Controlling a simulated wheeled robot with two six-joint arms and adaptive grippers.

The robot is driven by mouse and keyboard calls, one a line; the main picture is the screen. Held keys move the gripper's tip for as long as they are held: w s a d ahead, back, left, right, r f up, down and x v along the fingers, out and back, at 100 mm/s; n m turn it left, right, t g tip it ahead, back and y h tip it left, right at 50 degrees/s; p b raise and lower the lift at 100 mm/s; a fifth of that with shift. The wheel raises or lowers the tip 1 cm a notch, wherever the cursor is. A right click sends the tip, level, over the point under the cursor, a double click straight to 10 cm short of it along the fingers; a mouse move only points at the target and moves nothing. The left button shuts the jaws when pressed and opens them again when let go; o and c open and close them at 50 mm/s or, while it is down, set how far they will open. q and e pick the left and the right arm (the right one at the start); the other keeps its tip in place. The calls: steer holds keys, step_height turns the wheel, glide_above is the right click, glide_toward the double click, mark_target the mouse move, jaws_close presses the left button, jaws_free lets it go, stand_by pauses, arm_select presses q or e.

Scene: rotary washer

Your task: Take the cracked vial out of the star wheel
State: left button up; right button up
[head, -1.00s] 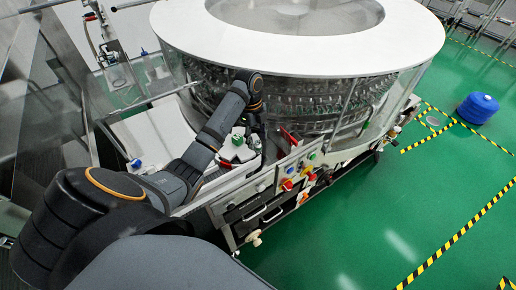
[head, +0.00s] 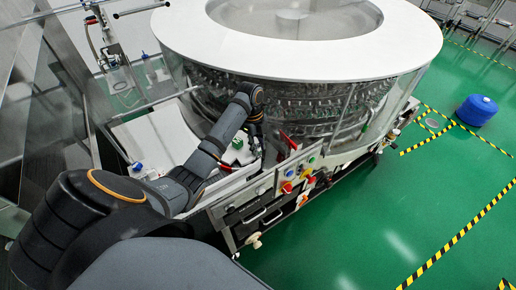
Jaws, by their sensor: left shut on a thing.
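My left gripper (head: 257,148) points down at the near side of the round washer (head: 290,105), just right of a small white and green part (head: 237,144) on the infeed deck. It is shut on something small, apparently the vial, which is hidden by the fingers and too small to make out. The star wheel is not clearly distinguishable in this low corner, partly hidden behind my left wrist. No crack can be seen at this distance. My right gripper is not in view.
The washer's clear guard and frame stand close behind my gripper. A red part (head: 288,140) and a panel of coloured buttons (head: 290,185) are just to the right. A pale sloped tray (head: 150,140) lies left. A blue container (head: 477,109) stands on open green floor.

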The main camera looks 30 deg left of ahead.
mark_target(259, 146)
arm_select(q)
steer(key=shift+r, duration=0.4)
step_height(259, 146, up, 4)
steer(key=shift+w+r, duration=0.1)
step_height(259, 146, up, 5)
steer(key=p, duration=0.4)
steer(key=shift+r+p, duration=0.1)
steer(key=shift+p, duration=0.25)
